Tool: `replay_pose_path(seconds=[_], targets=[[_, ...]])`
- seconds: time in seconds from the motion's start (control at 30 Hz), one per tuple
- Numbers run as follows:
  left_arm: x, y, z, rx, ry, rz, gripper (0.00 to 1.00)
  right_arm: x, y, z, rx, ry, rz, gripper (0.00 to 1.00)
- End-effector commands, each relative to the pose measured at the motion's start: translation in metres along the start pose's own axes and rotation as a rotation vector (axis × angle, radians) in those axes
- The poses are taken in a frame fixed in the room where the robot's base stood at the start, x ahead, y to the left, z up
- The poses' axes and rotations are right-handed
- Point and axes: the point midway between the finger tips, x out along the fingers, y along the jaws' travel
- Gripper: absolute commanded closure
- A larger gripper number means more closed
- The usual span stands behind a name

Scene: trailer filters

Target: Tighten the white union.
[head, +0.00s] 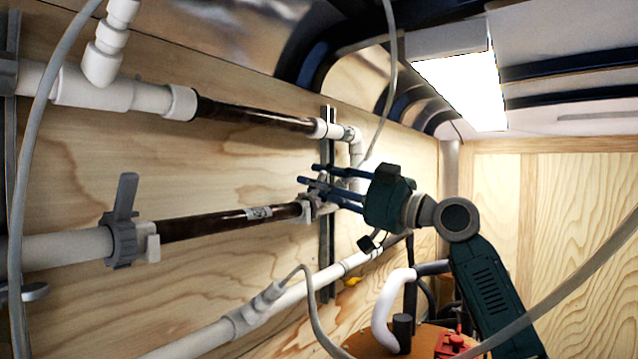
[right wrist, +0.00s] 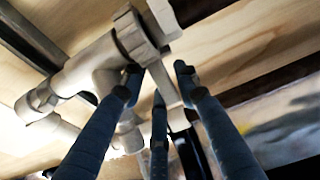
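A pale union nut (right wrist: 132,36) with a flat lever-like handle (right wrist: 163,82) shows on the pipe fitting in the right wrist view. In the head view the matching fitting (head: 307,209) is at the right end of the lower dark filter tube, partly hidden by my fingers. My right gripper (head: 322,182) reaches in from the right beside it. In the right wrist view its blue fingers (right wrist: 159,85) are spread, with the handle between them and gaps showing. Contact with the handle cannot be made out. My left gripper is not in view.
An upper dark filter tube (head: 255,114) and white pipes run along the plywood wall. A similar grey union with an upright handle (head: 123,240) is at the lower tube's left end. A vertical metal rail (head: 327,262) is behind the fingers. Grey hoses cross the view.

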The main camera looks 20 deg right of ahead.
Motion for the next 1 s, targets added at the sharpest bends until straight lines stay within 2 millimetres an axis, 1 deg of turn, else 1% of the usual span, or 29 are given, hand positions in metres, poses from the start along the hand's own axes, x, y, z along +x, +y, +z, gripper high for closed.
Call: replay_pose_path(seconds=[0.17,0.27,0.37,0.6,0.7,0.83,1.0], targets=[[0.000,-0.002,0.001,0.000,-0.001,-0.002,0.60,-0.002,0.000,0.001,0.000,0.000,0.000,0.69],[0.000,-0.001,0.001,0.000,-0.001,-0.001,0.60,-0.012,0.001,0.001,-0.001,0.000,0.002,0.69],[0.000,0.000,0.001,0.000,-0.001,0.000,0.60,-0.030,0.001,0.001,-0.002,-0.001,0.002,0.69],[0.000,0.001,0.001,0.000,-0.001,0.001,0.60,-0.081,0.002,0.002,-0.001,-0.003,0.003,0.69],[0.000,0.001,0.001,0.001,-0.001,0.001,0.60,-0.098,0.001,0.002,0.000,-0.003,0.002,0.69],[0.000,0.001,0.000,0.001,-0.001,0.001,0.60,-0.113,0.001,0.002,0.001,-0.002,0.001,0.69],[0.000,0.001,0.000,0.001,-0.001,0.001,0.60,-0.120,0.000,0.001,0.000,-0.001,0.000,0.69]])
